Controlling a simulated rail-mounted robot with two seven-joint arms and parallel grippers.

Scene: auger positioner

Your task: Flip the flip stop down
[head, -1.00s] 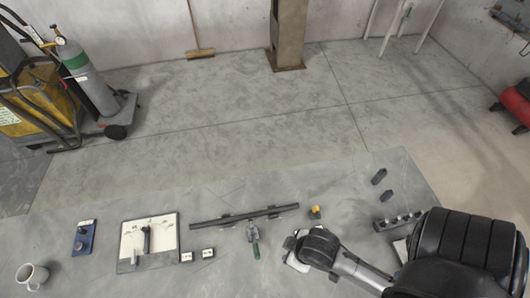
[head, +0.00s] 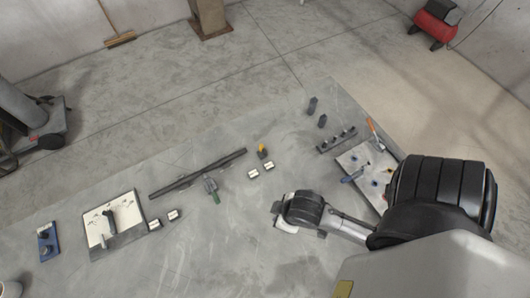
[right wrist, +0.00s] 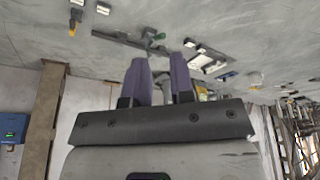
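A dark rail (head: 185,179) lies slantwise on the grey table in the head view. A clamp-like piece with a green handle (head: 214,194) sits at its middle, and a small dark block with a yellow top (head: 262,151) stands just past its right end. I cannot tell for sure which piece is the flip stop. My right gripper's fingers (right wrist: 160,68) stand apart with nothing between them in the right wrist view. The rail (right wrist: 120,42) and yellow-topped block (right wrist: 73,28) show beyond them. In the head view my right arm hides the fingertips. My left gripper is out of view.
A white-faced board (head: 126,211) lies left of the rail, with a blue block (head: 48,243) beyond it. Small white-topped blocks (head: 254,174) lie nearby. A pale plate with tools (head: 352,160) lies near my right arm. The table's front middle is clear.

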